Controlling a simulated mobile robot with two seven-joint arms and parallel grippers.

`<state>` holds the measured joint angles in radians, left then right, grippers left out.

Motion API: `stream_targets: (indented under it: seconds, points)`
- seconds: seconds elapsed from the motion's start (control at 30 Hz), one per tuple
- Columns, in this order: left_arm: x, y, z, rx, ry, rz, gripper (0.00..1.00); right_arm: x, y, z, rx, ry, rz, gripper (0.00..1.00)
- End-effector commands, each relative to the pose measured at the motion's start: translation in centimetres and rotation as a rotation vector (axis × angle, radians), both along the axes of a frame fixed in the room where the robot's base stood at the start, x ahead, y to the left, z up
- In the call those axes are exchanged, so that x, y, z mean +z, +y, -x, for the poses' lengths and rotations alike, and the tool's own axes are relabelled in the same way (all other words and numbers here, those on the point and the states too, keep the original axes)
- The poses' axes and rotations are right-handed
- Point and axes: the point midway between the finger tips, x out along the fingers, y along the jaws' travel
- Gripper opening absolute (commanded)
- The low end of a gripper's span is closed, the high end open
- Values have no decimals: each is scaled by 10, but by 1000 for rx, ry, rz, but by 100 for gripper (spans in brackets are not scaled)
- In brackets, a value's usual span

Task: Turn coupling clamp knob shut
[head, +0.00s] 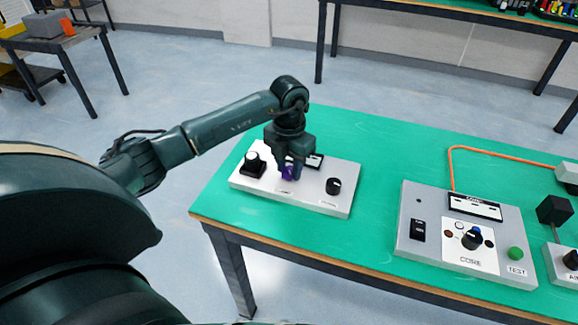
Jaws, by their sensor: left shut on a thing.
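A white panel box (340,206) lies on the green table top. A small purple part (288,173), which looks like a knob, is on the middle of it, partly hidden by my fingers. My left gripper (290,172) points down over the panel and is shut on this purple part. The panel's labels are too small to read. My right gripper is not in view.
A grey panel box (408,238) with a black switch, a dial and a green button (516,253) stands to the right. An orange cable (452,165) runs behind it to a device at the right edge. The green table top (390,150) is bare between the boxes and behind.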

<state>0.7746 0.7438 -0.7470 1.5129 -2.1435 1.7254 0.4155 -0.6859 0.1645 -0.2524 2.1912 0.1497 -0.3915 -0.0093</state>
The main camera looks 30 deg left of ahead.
Motion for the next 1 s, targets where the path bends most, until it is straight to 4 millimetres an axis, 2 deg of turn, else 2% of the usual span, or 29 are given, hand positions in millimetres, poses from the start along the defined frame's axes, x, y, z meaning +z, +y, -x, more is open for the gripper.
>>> stream_targets:
  seconds: [1.0]
  points:
    - [0,-1,0,-948,-2,-3,10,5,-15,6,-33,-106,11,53]
